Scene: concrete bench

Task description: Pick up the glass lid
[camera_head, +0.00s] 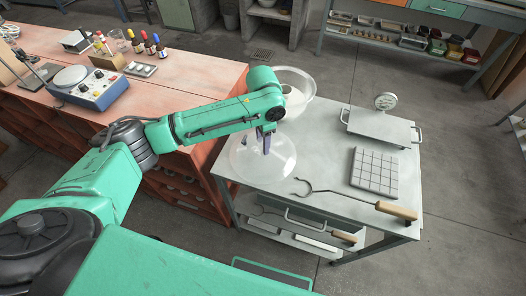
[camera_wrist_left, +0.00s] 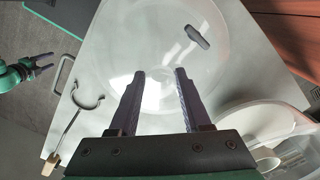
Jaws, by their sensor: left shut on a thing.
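The glass lid (camera_head: 245,160) is a clear, see-through dome over the left part of the grey metal table. It also fills the upper middle of the left wrist view (camera_wrist_left: 118,45). My left gripper (camera_head: 266,143) reaches down onto its top, and in the left wrist view its fingers (camera_wrist_left: 161,75) are closed at the lid's middle, where the clear knob is hard to make out. I cannot tell whether the lid's rim touches the table. My right gripper (camera_wrist_left: 42,65) shows at the left edge of the wrist view, empty, its fingers apart.
A clear bowl (camera_head: 305,84) with something white in it is behind the lid. A hooked tool (camera_head: 345,196), gridded block (camera_head: 375,172) and metal plate with handles (camera_head: 379,126) lie to the right.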

